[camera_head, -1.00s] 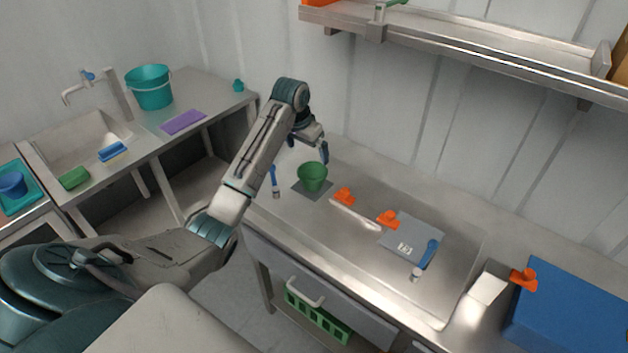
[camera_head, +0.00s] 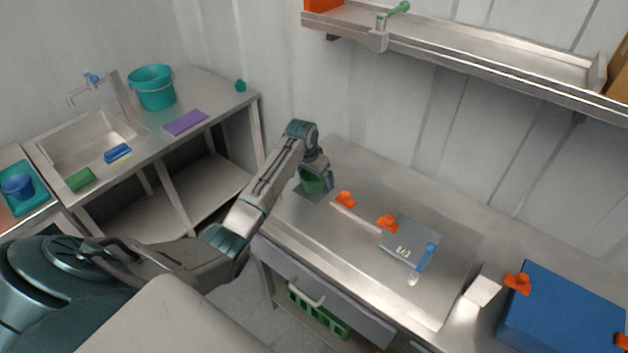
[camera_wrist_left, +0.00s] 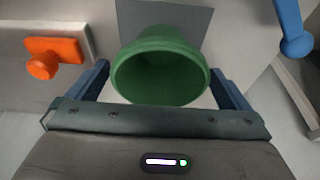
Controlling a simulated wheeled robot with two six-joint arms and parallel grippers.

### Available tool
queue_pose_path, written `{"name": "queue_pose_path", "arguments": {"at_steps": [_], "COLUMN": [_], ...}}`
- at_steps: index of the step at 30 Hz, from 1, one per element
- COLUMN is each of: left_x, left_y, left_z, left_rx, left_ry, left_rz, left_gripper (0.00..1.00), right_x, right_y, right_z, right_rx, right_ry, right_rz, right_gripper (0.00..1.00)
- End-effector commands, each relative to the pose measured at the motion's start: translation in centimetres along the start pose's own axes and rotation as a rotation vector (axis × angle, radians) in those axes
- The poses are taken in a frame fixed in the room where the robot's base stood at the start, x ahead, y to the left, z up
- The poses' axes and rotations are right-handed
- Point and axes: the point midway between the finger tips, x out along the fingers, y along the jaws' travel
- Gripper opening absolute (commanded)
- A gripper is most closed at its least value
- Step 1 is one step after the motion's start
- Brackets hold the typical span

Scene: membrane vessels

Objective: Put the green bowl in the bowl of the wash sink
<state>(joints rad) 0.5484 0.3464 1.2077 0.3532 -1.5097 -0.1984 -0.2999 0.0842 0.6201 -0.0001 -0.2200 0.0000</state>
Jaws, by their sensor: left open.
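The green bowl (camera_head: 311,182) stands upright on a grey mat (camera_head: 303,192) on the steel workbench. In the left wrist view the bowl (camera_wrist_left: 160,70) lies between the two blue fingers of my left gripper (camera_wrist_left: 160,85), which are apart, one on each side of it. In the head view my left gripper (camera_head: 318,174) is right at the bowl and partly covers it. The wash sink bowl (camera_head: 88,143) is at the far left, a steel basin below a tap (camera_head: 85,92). My right gripper does not show.
A blue sponge (camera_head: 118,153) and a green sponge (camera_head: 80,180) lie at the sink's edges. A teal bucket (camera_head: 152,88) and a purple cloth (camera_head: 186,123) are right of it. Orange-handled tools (camera_head: 388,224) lie right of the green bowl. A shelf (camera_head: 480,52) hangs above the bench.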

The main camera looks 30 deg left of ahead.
Motion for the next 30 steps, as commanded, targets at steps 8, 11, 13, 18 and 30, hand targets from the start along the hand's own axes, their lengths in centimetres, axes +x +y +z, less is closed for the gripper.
{"name": "queue_pose_path", "arguments": {"at_steps": [8, 11, 13, 18, 30], "left_x": [0.0, 0.0, -0.1, -0.1, -3.4], "left_y": [0.0, 0.0, 0.0, 0.0, 0.4], "left_z": [0.0, 0.0, 0.0, -0.1, -0.4], "left_rx": [0.000, 0.000, 0.000, 0.000, 0.002], "left_ry": [0.001, 0.001, 0.001, 0.002, 0.003], "left_rz": [0.000, 0.000, 0.000, 0.000, 0.000], "left_gripper": [0.69, 0.50, 0.46, 0.46, 0.46], "right_x": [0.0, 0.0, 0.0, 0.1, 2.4], "right_y": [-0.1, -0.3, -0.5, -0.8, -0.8], "right_z": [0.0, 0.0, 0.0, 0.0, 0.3], "right_rx": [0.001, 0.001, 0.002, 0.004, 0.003], "right_ry": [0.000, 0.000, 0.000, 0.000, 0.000], "right_rz": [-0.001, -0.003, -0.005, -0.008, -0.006], "right_gripper": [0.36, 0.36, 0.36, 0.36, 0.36]}}
